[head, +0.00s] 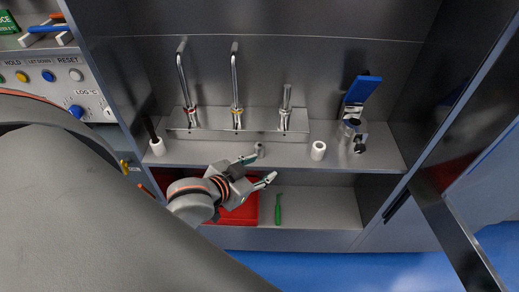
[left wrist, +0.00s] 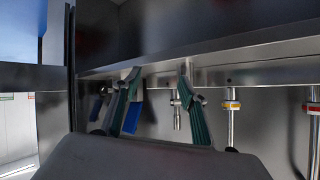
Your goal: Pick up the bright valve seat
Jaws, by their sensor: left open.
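My left gripper (head: 258,170) is open and empty at the front edge of the steel shelf, its fingers pointing right in the head view. A small pale-grey round piece (head: 259,149), which looks like the bright valve seat, sits on the shelf just beyond the upper fingertip. It is too small to tell whether they touch. In the left wrist view the two green-padded fingers (left wrist: 160,105) stand apart, with nothing held between them. I cannot make out the valve seat there. My right gripper is in neither view.
A white cylinder (head: 318,150) and a blue-handled metal fitting (head: 352,125) stand to the right. A dark-handled brush in a white holder (head: 157,146) is left. Below lie a red tray (head: 240,215) and green tool (head: 278,210).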

